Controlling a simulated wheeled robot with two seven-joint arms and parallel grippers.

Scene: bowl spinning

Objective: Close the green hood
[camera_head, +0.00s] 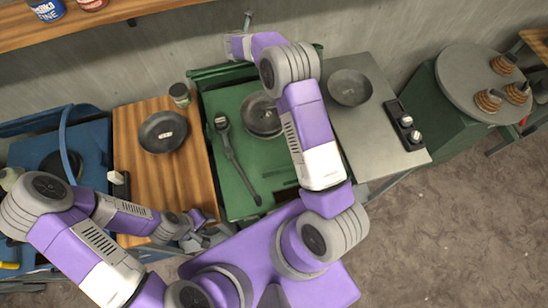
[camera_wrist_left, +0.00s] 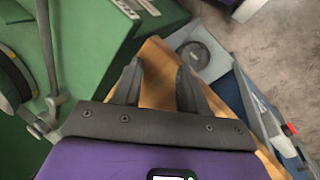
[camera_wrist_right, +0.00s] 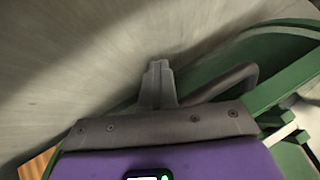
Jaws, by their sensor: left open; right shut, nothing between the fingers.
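The green hood (camera_head: 222,73) stands raised at the back of the green unit in the head view, close to the wall, seen nearly edge-on. Its green edge (camera_wrist_right: 275,55) also shows at the right of the right wrist view. My right arm reaches across the unit. My right gripper (camera_head: 247,20) is by the wall behind the hood, its fingers shut and empty (camera_wrist_right: 158,85); whether it touches the hood is unclear. My left gripper (camera_head: 205,238) is open and empty near the unit's front left corner, with its fingers (camera_wrist_left: 158,90) over the wooden top.
A wooden counter with a dark bowl (camera_head: 162,132) and a jar (camera_head: 179,95) is on the left. A shelf (camera_head: 105,19) runs along the wall.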

